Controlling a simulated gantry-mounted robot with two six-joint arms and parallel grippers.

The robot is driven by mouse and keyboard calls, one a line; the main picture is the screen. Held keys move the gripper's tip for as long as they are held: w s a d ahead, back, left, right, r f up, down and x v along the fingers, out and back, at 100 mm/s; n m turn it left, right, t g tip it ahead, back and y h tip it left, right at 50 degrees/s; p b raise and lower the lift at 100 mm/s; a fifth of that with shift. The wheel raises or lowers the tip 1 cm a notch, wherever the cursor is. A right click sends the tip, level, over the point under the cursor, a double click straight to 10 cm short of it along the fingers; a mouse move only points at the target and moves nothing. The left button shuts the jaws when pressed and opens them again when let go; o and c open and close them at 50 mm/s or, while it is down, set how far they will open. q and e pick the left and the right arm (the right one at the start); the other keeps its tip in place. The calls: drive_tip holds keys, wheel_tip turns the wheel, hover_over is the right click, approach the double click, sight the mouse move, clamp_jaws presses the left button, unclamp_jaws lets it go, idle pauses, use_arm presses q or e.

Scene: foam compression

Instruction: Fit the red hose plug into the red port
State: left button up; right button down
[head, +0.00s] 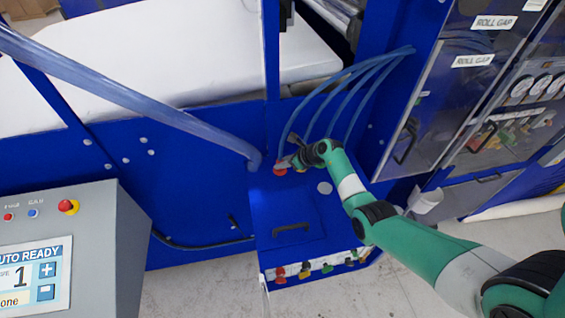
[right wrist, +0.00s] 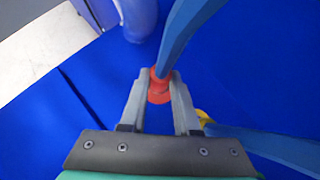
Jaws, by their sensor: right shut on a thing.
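My right gripper (head: 286,163) is shut on the red hose plug (right wrist: 160,74), which sits at the end of a blue hose (right wrist: 178,40) between the two grey fingers in the right wrist view. The red port (head: 280,170) is on top of the blue box. In the right wrist view a wider red ring, the red port (right wrist: 158,97), shows directly under the plug, in line with it. The two look to be touching, but I cannot tell how deep the plug sits. My left gripper is not in view.
A yellow fitting (head: 300,170) sits just right of the red port. Several blue hoses (head: 345,92) arc up to the right. A thick blue hose (head: 140,85) ends close on the left.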

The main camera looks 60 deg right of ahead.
drive_tip(key=shift+f+b, duration=0.3)
drive_tip(key=shift+f, duration=0.15)
drive_tip(key=c, duration=0.6)
unclamp_jaws()
drive_tip(key=shift+o, duration=0.2)
drive_tip(key=shift+r, duration=0.1)
drive_tip(key=p+v, duration=0.2)
drive_tip(key=v, duration=0.9)
drive_tip(key=shift+s+r+p, duration=0.2)
drive_tip(key=shift+p, duration=0.15)
